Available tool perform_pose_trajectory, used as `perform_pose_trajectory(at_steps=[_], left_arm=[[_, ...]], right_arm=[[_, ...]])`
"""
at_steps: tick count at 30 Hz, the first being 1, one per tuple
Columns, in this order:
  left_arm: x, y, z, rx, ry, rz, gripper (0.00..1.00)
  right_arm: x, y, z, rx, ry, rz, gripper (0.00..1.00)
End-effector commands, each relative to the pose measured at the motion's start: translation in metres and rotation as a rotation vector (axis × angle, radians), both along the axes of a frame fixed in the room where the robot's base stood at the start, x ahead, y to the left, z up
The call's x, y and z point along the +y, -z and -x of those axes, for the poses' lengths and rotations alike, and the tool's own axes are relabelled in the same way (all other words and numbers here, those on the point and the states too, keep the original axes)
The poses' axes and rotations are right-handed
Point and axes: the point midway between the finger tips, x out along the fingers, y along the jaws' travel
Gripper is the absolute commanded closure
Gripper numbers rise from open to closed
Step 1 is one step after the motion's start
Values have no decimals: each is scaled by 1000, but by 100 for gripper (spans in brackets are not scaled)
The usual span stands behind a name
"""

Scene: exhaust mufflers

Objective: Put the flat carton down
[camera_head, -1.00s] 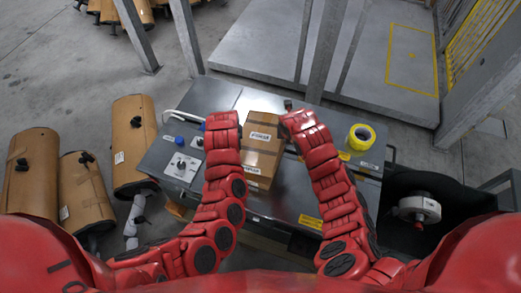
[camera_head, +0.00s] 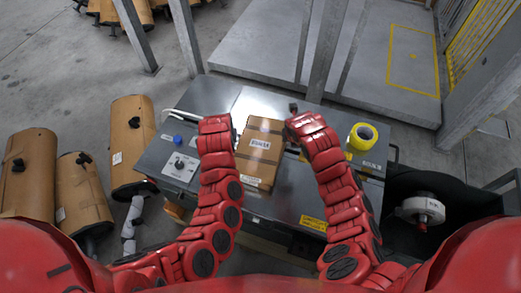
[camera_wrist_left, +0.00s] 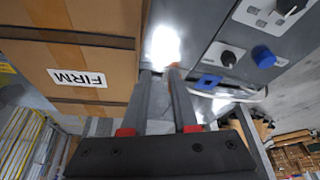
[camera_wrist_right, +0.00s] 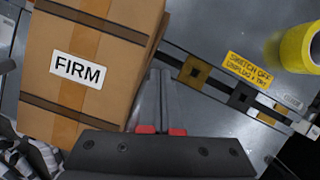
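The brown flat carton (camera_head: 262,158) with dark straps and a white FIRM label lies on the grey worktable, between my two grippers. It fills the upper left of the left wrist view (camera_wrist_left: 85,20) and of the right wrist view (camera_wrist_right: 105,55). My left gripper (camera_wrist_left: 163,72) is beside the carton's left side, with a gap between its empty fingers. My right gripper (camera_wrist_right: 160,74) is beside the right side, its fingers together and holding nothing. Both look clear of the carton, with table showing between. Its underside is hidden.
The worktable (camera_head: 290,205) holds a yellow tape roll (camera_head: 362,136) at right and a control panel with a blue knob (camera_head: 178,139) at left. Metal posts (camera_head: 325,50) rise behind the table.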

Motion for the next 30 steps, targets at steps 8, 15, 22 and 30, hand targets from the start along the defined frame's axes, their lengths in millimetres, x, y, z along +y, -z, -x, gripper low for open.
perform_pose_trajectory(at_steps=[8, 15, 22, 30], left_arm=[[2, 0, 0, 0, -3, -3, 72], [3, -1, 0, 0, -4, -4, 72], [2, -23, 7, -6, -4, -5, 72], [2, -71, 26, -4, -3, -4, 72]], right_arm=[[-2, 0, 0, 1, 4, 4, 72], [-3, 1, 0, 2, 5, 5, 72], [-3, 1, 0, 2, 5, 5, 72], [-3, 1, 0, 2, 5, 5, 72]])
